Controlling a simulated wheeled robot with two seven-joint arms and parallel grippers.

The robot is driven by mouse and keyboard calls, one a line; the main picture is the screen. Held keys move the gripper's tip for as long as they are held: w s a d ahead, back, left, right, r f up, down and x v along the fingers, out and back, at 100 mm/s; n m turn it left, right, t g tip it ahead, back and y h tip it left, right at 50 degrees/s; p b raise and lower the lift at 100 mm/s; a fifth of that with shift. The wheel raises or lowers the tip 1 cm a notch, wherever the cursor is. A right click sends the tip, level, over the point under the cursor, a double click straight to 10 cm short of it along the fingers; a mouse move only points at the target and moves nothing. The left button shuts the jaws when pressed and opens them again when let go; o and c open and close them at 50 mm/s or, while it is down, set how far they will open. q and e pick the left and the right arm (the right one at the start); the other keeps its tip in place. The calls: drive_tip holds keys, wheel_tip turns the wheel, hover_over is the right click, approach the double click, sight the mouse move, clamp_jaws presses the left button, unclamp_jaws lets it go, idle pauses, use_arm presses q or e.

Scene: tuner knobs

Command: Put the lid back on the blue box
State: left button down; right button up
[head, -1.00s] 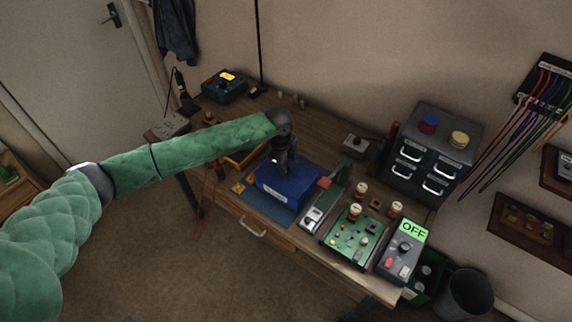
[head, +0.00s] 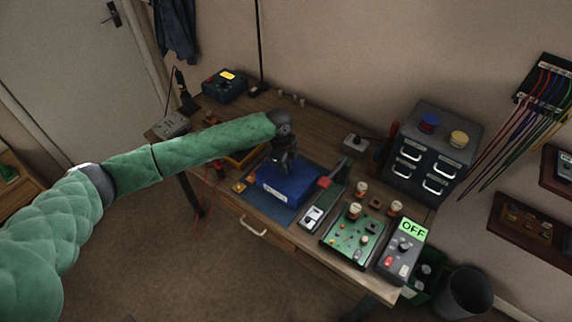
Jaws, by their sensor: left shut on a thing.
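The blue box (head: 284,187) sits on a blue mat (head: 262,207) on the workbench, with a pale label on its front. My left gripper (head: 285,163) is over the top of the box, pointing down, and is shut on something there. I take this to be the box's lid (head: 297,180); at this size I cannot make out a seam between lid and box, so I cannot tell whether it is seated. My right gripper is not in view.
Right of the box are a small grey meter (head: 313,217), a green circuit board (head: 352,237) and a grey unit reading OFF (head: 401,250). A grey drawer cabinet (head: 433,150) stands at the back right. A blue device (head: 224,86) is at the back left.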

use_arm(q)
drive_tip(key=shift+f, duration=0.25)
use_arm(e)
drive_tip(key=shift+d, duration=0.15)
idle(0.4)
use_arm(q)
drive_tip(key=c, duration=1.2)
unclamp_jaws()
drive_tip(key=shift+c, duration=0.2)
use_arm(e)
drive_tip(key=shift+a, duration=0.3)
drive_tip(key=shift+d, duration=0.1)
